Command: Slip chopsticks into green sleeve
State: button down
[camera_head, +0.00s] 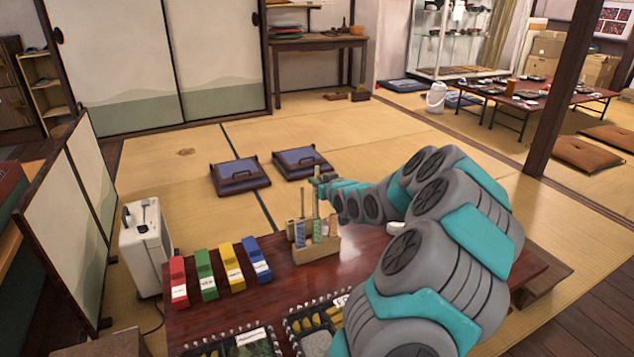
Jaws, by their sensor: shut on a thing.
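My gripper (319,183) is small in this view, above a light wooden stand (322,251) on the dark red table. It is shut on thin, pale chopsticks (315,203), held upright below it. Their lower end meets the top of a green patterned sleeve (318,231) in the stand; I cannot tell whether they are inside it or in front of it. A bluish patterned sleeve (299,235) stands to its left, with a pale stick (302,205) rising above it. A brownish sleeve (333,225) stands to the right.
Red (178,282), green (206,275), yellow (231,268) and blue (257,260) packets lie left of the stand on the table (215,310). Filled lunch boxes (245,343) are at the front edge. My arm covers the table's right side.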

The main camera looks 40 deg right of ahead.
jog(key=shift+f, duration=0.25)
jog(key=shift+f+b, duration=0.35)
jog(key=shift+f+b, duration=1.25)
jog(key=shift+f, duration=1)
dwell(0.4)
jog(key=shift+c, duration=1.8)
grip_release()
jog(key=shift+s, duration=0.1)
jog(key=v, duration=0.7)
jog(key=shift+s+b, duration=0.3)
